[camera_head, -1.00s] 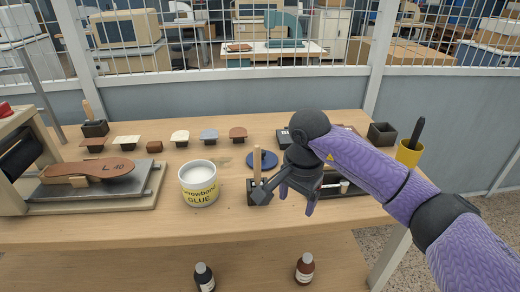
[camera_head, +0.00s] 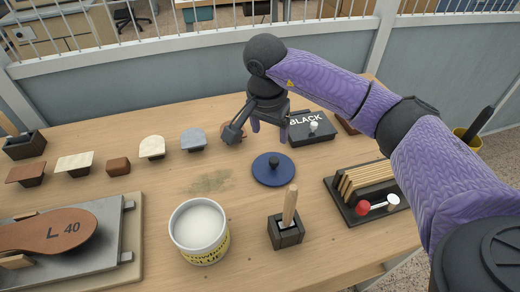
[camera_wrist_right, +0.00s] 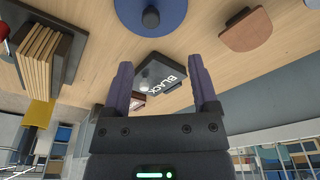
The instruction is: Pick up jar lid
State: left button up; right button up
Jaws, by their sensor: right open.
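The jar lid (camera_head: 274,170) is a round blue disc with a dark knob, lying on the wooden table (camera_head: 140,190) in the head view. It also shows at the top of the right wrist view (camera_wrist_right: 151,14). The open glue jar (camera_head: 200,232), white with a yellow label, stands to its lower left. My right gripper (camera_head: 268,138) is open and empty, beyond and above the lid, apart from it. In the right wrist view both fingers (camera_wrist_right: 158,85) are spread with nothing between them. My left gripper is not in view.
A wooden-handled brush stands in a dark holder (camera_head: 286,232) in front of the lid. A BLACK box (camera_head: 312,128) lies behind it, and a rack of wooden pieces (camera_head: 365,190) to its right. Several coloured samples (camera_head: 152,148) line the back left. A press with a sole (camera_head: 45,232) is at left.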

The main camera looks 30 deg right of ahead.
aim_at(274, 160)
jog(key=f, duration=0.3)
jog(key=d+f+b, duration=0.1)
jog(key=f, duration=0.2)
jog(key=f+b, duration=0.1)
jog(key=f, duration=0.2)
jog(key=shift+s+d+f, duration=0.15)
jog(key=shift+s+f, duration=0.15)
jog(key=shift+f, duration=0.05)
jog(key=shift+c, duration=0.2)
grip_shut()
